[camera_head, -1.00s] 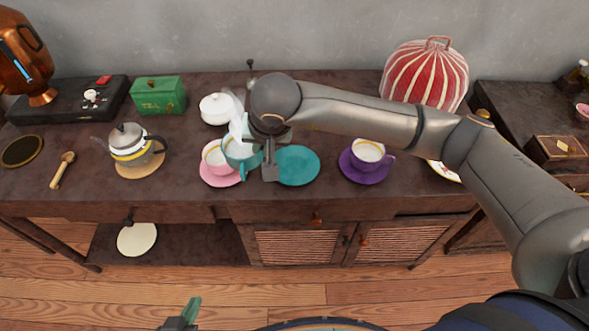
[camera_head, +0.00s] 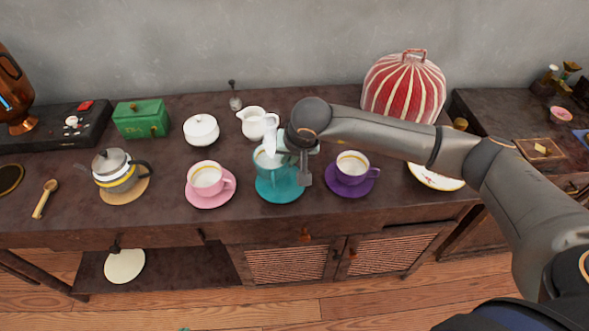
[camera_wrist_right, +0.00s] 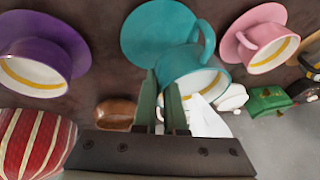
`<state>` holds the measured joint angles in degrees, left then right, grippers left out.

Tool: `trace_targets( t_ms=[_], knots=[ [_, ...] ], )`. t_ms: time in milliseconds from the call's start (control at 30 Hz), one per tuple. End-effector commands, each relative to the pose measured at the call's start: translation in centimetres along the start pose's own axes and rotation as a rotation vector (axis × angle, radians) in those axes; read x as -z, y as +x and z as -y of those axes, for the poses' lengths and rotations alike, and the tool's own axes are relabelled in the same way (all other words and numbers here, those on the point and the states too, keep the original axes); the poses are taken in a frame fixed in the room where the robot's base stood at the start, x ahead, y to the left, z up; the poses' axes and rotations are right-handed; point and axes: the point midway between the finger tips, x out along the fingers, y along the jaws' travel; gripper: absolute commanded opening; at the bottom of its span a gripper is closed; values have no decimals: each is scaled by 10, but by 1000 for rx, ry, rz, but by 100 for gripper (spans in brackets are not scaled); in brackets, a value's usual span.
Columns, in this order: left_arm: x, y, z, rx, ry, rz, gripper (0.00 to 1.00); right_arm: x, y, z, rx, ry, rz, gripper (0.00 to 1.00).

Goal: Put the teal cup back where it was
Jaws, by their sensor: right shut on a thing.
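The teal cup (camera_head: 268,165) is upright over the teal saucer (camera_head: 282,192) in the head view. It also shows in the right wrist view (camera_wrist_right: 190,68), with its handle toward the far side and the saucer (camera_wrist_right: 150,35) partly behind it. My right gripper (camera_head: 291,152) is shut on the teal cup at its right side, with the fingers at the rim (camera_wrist_right: 160,88). I cannot tell whether the cup's base touches the saucer. My left gripper does not clearly show.
A pink cup (camera_head: 206,177) on its saucer stands to the left, a purple cup (camera_head: 352,164) on its saucer close to the right. A white creamer (camera_head: 256,122) and a white sugar bowl (camera_head: 201,129) stand behind. The front strip of the dresser is clear.

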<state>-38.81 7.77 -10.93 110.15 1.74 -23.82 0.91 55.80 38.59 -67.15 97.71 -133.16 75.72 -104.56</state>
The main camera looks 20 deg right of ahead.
Motion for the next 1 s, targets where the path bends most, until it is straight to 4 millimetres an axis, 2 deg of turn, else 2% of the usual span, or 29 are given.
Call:
trace_targets(
  t_ms=[300,500,933,967,1000],
  knots=[
    [2,-1,0,1,0,-2,0,1,21,-22,0,2,0,0],
    [8,-4,0,2,-1,-12,0,-8,44,-26,3,0,0,0],
    [4,0,0,2,-2,-14,0,-11,52,-28,3,-1,-2,0],
    [5,-1,0,1,-2,-12,0,-11,51,-28,1,-1,-1,11],
    [5,-1,0,1,-2,-9,0,-11,50,-28,1,-1,0,15]
  ],
)
